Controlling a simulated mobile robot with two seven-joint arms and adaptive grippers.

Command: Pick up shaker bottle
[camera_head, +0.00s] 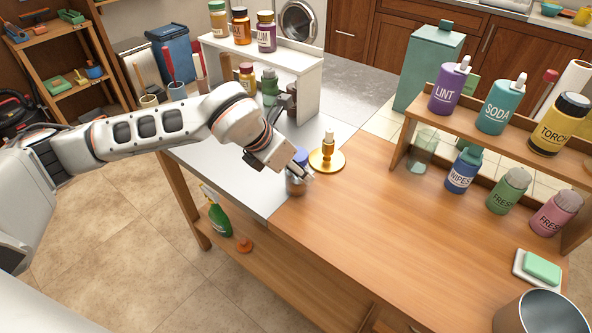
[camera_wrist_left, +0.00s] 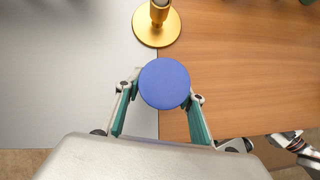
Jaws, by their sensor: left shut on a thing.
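In the left wrist view the round blue lid (camera_wrist_left: 164,83) sits between the two fingers of the left gripper (camera_wrist_left: 162,98).
A gold stand (camera_head: 327,158) is just behind the bottle. A white shelf (camera_head: 297,75) with jars stands at the back left. A wooden shelf (camera_head: 480,115) with several bottles is at the right. The middle of the wooden top (camera_head: 390,230) is clear.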

